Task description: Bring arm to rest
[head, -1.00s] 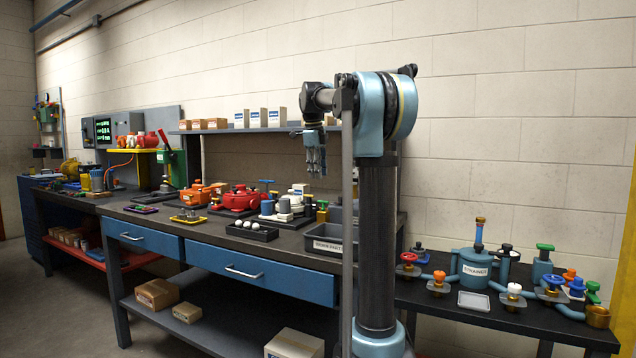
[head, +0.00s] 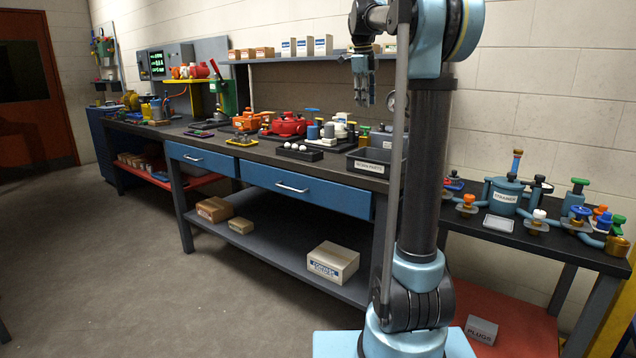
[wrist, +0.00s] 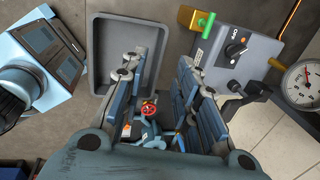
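My arm stands on its dark column at the right of the head view, its upper part folded over at the top. My gripper (head: 362,92) hangs from it, fingers pointing down, in front of the shelf and above the workbench (head: 340,171). In the wrist view my gripper (wrist: 158,72) shows its two jointed fingers apart. The gap between them is empty; a small red handwheel (wrist: 149,108) shows beyond it. I see no object held.
The grey bin (head: 369,166) marked as worn parts stands below my gripper. Red and orange motors (head: 287,126) stand left of it. The strainer (head: 504,196) with valves is on the right bench. A pressure gauge (wrist: 301,84) is at the wrist view's right. The floor at left is clear.

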